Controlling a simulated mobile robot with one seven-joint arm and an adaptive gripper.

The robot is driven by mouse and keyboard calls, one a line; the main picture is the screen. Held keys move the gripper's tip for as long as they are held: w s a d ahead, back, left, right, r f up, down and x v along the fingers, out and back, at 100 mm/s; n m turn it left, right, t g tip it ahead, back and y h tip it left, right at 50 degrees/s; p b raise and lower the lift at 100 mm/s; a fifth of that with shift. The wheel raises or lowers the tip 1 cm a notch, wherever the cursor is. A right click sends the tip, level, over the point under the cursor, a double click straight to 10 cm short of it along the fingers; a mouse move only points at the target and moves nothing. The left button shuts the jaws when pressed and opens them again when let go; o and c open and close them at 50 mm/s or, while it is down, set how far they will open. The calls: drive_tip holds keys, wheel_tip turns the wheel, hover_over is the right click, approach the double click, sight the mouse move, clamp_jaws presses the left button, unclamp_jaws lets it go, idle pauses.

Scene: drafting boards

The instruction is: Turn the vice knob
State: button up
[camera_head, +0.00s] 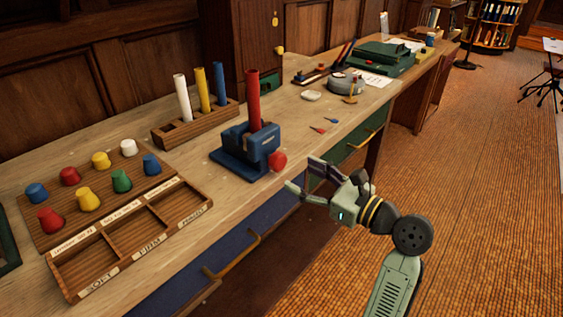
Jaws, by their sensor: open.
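A blue vice (240,150) stands on the wooden bench with a red rod (253,100) upright in it. The vice's red knob (277,161) sticks out from its front right side, near the bench edge. My gripper (303,178) is to the right of the knob and apart from it, out past the bench's front edge. Its fingers are spread open and empty, and they point toward the bench.
A wooden rack (196,124) with white, yellow and blue rods stands behind the vice. At left is a compartment tray (152,228) below a board with several coloured knobs. Small darts and a grey round object (345,84) lie farther right.

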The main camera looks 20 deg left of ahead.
sight(282, 165)
drive_tip(key=p+x, duration=0.1)
drive_tip(key=x, duration=0.5)
drive_tip(key=shift+w+a, duration=0.1)
drive_tip(key=shift+a, duration=0.25)
drive_tip(key=c, duration=1.2)
drive_tip(key=shift+o, duration=0.2)
drive_tip(key=shift+n, duration=0.3)
